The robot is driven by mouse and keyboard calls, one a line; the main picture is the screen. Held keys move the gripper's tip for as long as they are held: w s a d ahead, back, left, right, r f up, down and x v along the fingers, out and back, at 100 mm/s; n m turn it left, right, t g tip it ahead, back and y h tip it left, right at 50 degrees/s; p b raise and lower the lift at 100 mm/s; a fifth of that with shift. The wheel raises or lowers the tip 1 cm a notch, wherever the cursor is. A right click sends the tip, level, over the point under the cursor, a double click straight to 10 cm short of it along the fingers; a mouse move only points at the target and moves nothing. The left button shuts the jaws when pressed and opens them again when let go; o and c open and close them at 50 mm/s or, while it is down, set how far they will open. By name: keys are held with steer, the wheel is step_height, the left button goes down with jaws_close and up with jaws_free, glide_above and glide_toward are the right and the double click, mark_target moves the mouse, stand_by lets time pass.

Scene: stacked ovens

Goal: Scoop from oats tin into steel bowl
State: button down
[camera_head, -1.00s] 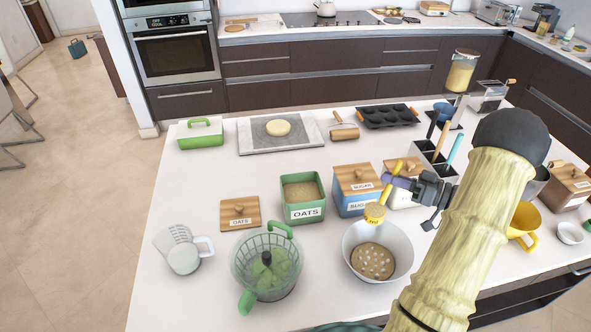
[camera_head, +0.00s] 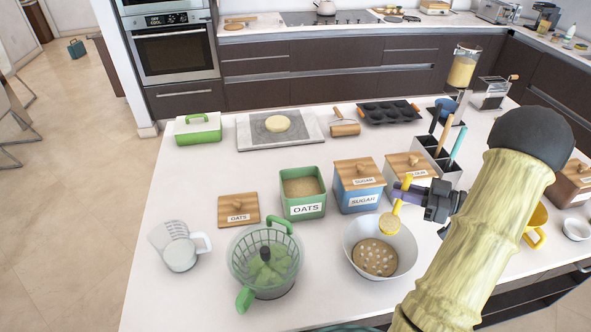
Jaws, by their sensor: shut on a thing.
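The green oats tin (camera_head: 303,207) stands open in the middle of the counter, with oats (camera_head: 302,187) inside. Its wooden lid (camera_head: 238,208) lies to its left. The steel bowl (camera_head: 407,253) stands in front and to the right, with a tan, pale-flecked layer (camera_head: 375,257) at its bottom. My gripper (camera_head: 402,195) is shut on the handle of a yellow scoop (camera_head: 390,222). The scoop hangs tilted down over the back part of the bowl. Its cup faces toward me and shows a pale yellow inside; I cannot tell whether any oats cling there.
A blue sugar tin (camera_head: 361,200) and a white tin with a wooden lid (camera_head: 411,166) stand behind the bowl. A green colander (camera_head: 265,265) and a measuring jug (camera_head: 180,250) stand left. A utensil holder (camera_head: 437,160) is behind my gripper. A yellow cup (camera_head: 536,222) is at right.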

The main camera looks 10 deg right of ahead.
steer(key=shift+s+a+r+n, duration=0.25)
steer(key=shift+s+a+n, duration=0.05)
steer(key=shift+n, duration=0.2)
steer(key=shift+s+a+f+n+h+b, duration=0.4)
steer(key=shift+a+n+b, duration=0.2)
steer(key=shift+b, duration=0.6)
steer(key=s+a+n+b, duration=0.1)
steer(key=b, duration=0.1)
steer(key=s+a+f+n+h+b, duration=0.1)
steer(key=n+b, duration=0.1)
steer(key=b, duration=0.1)
steer(key=shift+s+a, duration=0.25)
steer(key=shift+s, duration=0.1)
steer(key=s+a+f+n+h+b, duration=0.1)
steer(key=s+a+n+b, duration=0.1)
steer(key=b, duration=0.4)
steer(key=s+a+f+n+t+b, duration=0.1)
steer(key=s+a+f+n+b, duration=0.1)
steer(key=n+b, duration=0.2)
steer(key=s+a+f+n+t+h+b, duration=0.1)
steer(key=a+n+b, duration=0.1)
steer(key=b, duration=0.7)
steer(key=shift+s+a+f+n+h, duration=0.3)
steer(key=shift+s+a+f+n, duration=0.1)
steer(key=shift+n, duration=0.2)
steer(key=shift+s+a+r, duration=0.1)
